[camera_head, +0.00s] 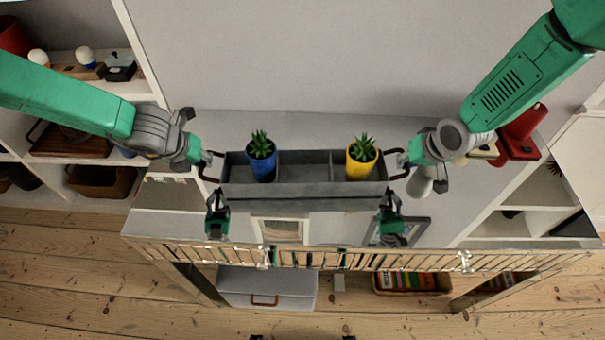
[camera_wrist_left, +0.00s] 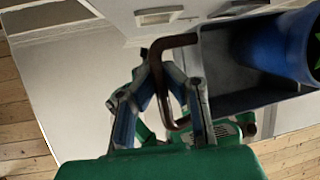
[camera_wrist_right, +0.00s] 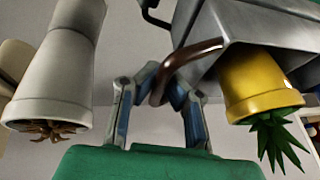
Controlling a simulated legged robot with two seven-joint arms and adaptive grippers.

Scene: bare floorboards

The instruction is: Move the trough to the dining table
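The trough (camera_head: 305,197) is a grey, long open box with dividers and a dark loop handle at each end. A blue pot (camera_head: 261,163) with a green plant stands in its left part, and a yellow pot (camera_head: 361,164) with a plant in its right part. The middle compartment looks empty. My left gripper (camera_head: 207,160) is shut on the left handle (camera_wrist_left: 158,70). My right gripper (camera_head: 399,163) is shut on the right handle (camera_wrist_right: 190,55). The trough looks level over the white cabinet top; I cannot tell whether it touches it. No dining table is recognisable.
A white pot (camera_wrist_right: 50,75) stands close beside my right gripper. A red object (camera_head: 520,135) is further right. Shelves with several items (camera_head: 80,65) are at the left. Picture frames (camera_head: 282,231) lie below the trough in the head view. Wooden floor (camera_head: 60,260) shows at the lower left.

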